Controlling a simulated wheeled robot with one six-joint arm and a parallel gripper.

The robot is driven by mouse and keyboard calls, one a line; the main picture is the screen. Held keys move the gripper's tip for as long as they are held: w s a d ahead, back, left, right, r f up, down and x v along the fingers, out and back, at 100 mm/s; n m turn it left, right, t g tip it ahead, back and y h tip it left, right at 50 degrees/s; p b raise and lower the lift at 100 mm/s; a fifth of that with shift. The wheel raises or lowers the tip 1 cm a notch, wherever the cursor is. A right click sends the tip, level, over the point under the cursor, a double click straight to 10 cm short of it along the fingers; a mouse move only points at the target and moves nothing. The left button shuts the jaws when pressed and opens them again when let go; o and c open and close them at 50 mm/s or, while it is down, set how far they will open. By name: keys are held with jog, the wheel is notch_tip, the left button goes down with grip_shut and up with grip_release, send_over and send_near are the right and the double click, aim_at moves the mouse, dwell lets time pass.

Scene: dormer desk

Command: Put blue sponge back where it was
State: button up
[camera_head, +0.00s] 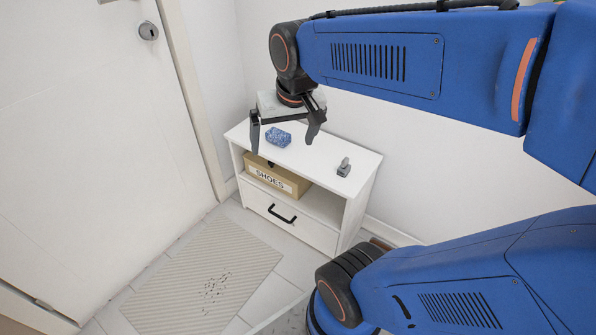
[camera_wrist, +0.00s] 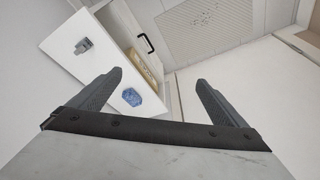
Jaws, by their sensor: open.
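The blue sponge (camera_head: 279,137) lies on the white top of a small cabinet (camera_head: 325,165), towards its left part. It also shows in the wrist view (camera_wrist: 131,97), between and beyond my fingers, nearer the left one. My gripper (camera_head: 285,145) is open and empty. In the head view its two fingers hang on either side of the sponge in the picture.
A small grey object (camera_head: 344,168) stands on the cabinet's right part. A box labelled SHOES (camera_head: 277,178) sits in the open shelf above a drawer with a black handle (camera_head: 281,214). A door (camera_head: 90,130) is at left, a ribbed mat (camera_head: 195,275) on the floor. Walls stand behind the cabinet.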

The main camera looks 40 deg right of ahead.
jog(key=s+a+f+n+t, duration=0.1)
jog(key=s+a+f+n, duration=0.1)
jog(key=s, duration=0.6)
jog(key=shift+s+f+n, duration=0.3)
jog(key=shift+n, duration=0.3)
